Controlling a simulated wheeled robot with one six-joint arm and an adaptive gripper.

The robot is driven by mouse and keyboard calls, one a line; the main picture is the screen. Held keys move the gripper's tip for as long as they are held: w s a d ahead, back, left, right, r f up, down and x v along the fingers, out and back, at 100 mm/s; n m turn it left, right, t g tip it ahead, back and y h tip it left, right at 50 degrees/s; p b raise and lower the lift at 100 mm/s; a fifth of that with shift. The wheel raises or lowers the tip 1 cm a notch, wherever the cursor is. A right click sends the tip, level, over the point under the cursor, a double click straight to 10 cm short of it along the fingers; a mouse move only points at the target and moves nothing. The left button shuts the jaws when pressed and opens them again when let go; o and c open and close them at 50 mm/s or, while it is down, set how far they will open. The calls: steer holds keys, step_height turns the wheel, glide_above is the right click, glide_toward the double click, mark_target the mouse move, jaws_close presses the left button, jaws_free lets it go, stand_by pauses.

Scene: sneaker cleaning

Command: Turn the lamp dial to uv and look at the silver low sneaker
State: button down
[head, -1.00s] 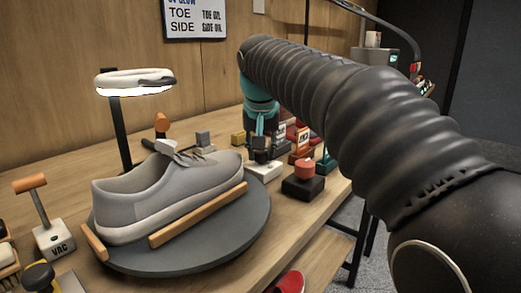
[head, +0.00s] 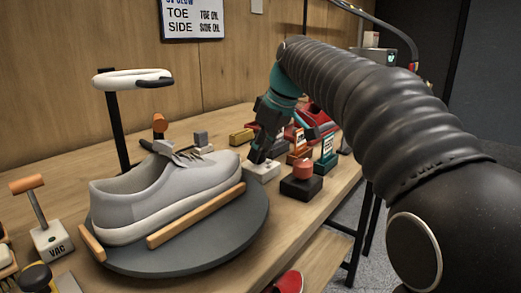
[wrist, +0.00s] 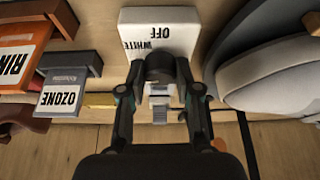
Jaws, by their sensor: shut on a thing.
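The silver-grey low sneaker (head: 165,190) rests on a dark round turntable (head: 215,250), toe to the right. The ring lamp (head: 133,79) stands behind it on a dark post, with no bright glow on its underside. The lamp dial is a dark knob (wrist: 160,67) on a white base (wrist: 180,22), which also shows in the head view (head: 264,173). Its visible labels read OFF and WHITE; no uv label or pointer is readable. My gripper (wrist: 160,80) is shut on the dial knob, reaching it from above; it also shows in the head view (head: 258,154). Part of the sneaker (wrist: 275,75) shows at right.
An orange-handled VAC tool (head: 52,240) stands at the left. A red button on a black box (head: 302,183) stands near the dial's right. OZONE (wrist: 65,95) and orange RIN-labelled (wrist: 15,62) blocks are close to my gripper. A red shoe (head: 290,283) is lower down.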

steer(key=shift+n+g, duration=0.7)
steer(key=shift+n, duration=1.1)
steer(key=shift+y, duration=0.3)
steer(key=c, duration=0.8)
jaws_free()
steer(key=v, duration=1.2)
steer(key=shift+w, duration=0.15)
